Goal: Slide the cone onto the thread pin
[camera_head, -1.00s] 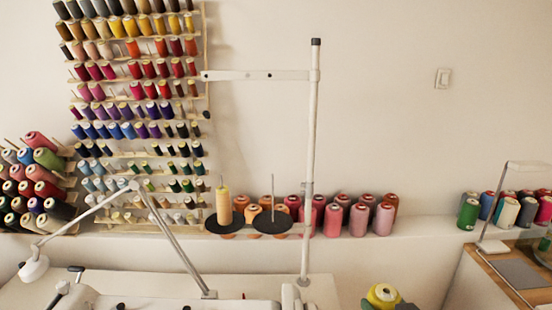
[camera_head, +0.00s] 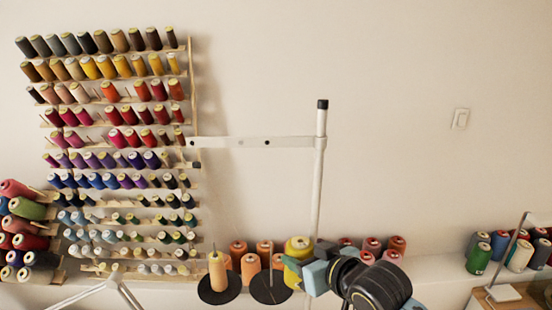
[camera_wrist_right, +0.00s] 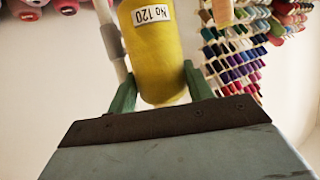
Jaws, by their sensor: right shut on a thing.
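The yellow cone (camera_head: 299,248), labelled "No 120" in the wrist view (camera_wrist_right: 158,55), is held by my right gripper (camera_head: 301,268). In the wrist view the two green fingers of that gripper (camera_wrist_right: 160,88) press on its sides. The bare thread pin (camera_head: 271,258) rises from a black disc (camera_head: 270,291) on the thread stand. The cone is up off the surface, a little to the right of that pin in the head view. Whether they differ in depth is hard to tell. My left gripper is not in view.
A pale cone (camera_head: 217,270) sits on the neighbouring pin and black disc (camera_head: 219,291). The white stand pole (camera_head: 319,170) rises close by the held cone, with its crossbar (camera_head: 250,142) above. Orange and red cones (camera_head: 396,245) line the ledge behind. A spool rack (camera_head: 110,150) hangs at left.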

